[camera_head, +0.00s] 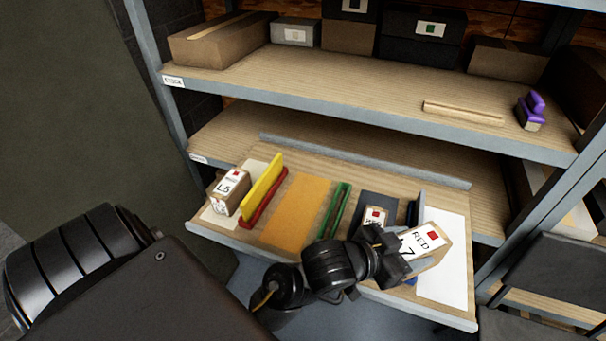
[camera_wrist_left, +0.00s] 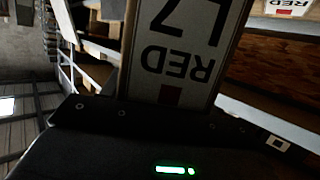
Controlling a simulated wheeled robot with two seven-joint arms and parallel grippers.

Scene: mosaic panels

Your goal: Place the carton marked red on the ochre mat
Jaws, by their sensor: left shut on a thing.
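The carton marked RED L7 (camera_head: 430,237) has a white label with a red square. My left gripper (camera_head: 396,252) is shut on it at the right end of the pull-out shelf board. It looks tilted, over or near a white mat (camera_head: 455,262); I cannot tell whether it touches. In the left wrist view its label (camera_wrist_left: 185,50) shows upside down. The ochre mat (camera_head: 297,213) lies bare, left of the gripper, between a red and a green divider. My right gripper is not in view.
A second carton with a red square (camera_head: 375,216) stands on a dark mat (camera_head: 370,202). An L5 carton (camera_head: 230,189) stands at the left. A shelf edge (camera_head: 370,118) overhangs behind.

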